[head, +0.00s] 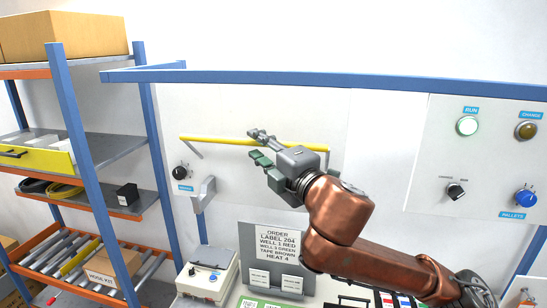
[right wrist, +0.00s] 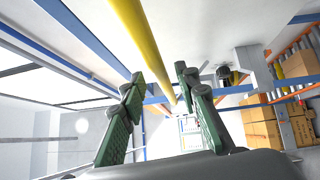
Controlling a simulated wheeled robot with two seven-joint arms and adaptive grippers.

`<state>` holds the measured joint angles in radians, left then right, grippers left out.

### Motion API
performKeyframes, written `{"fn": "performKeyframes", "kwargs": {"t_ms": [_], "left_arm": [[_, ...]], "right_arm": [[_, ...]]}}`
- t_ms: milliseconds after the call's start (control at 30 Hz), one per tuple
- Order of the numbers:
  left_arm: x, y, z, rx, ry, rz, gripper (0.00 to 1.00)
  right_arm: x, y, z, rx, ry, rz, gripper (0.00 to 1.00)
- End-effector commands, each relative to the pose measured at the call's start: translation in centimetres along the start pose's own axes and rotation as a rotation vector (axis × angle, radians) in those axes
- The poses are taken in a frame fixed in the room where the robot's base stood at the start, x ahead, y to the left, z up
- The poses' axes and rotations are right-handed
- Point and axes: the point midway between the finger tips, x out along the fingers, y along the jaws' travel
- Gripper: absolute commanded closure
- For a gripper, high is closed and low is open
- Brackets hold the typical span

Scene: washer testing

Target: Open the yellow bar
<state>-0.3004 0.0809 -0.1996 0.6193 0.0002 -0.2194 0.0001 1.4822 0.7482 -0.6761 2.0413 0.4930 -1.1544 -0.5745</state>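The yellow bar (head: 220,141) is a long, near-level handle on two grey brackets, mounted on the white wall panel. My right gripper (head: 254,145) is at the bar's middle in the head view, one finger showing above the bar and one below it. In the right wrist view the green-padded fingers of the right gripper (right wrist: 163,80) are spread apart, and the yellow bar (right wrist: 142,42) passes across the gap between the tips. No grip on the bar shows; I cannot tell whether a finger touches it. My left gripper is not in view.
A blue frame rail (head: 330,80) runs above the bar. A black knob (head: 180,173) and grey lever (head: 204,193) are below left. A control panel (head: 480,155) is at right. An order sign (head: 280,246) stands below. Shelves with boxes (head: 65,36) are at left.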

Motion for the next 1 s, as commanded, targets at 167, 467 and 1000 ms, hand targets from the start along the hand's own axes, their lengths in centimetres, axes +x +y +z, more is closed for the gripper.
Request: {"fn": "performKeyframes", "kwargs": {"t_ms": [167, 467, 1000], "left_arm": [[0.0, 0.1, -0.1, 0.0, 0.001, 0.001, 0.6], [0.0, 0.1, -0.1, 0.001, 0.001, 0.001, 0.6], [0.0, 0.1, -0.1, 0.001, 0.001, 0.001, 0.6]], "right_arm": [[-4.0, 0.0, 0.1, -0.002, -0.001, 0.002, 0.71], [-8.4, 0.0, 0.1, 0.0, -0.002, 0.001, 0.71], [-9.1, 0.0, 0.0, 0.001, 0.001, 0.001, 0.71]]}}
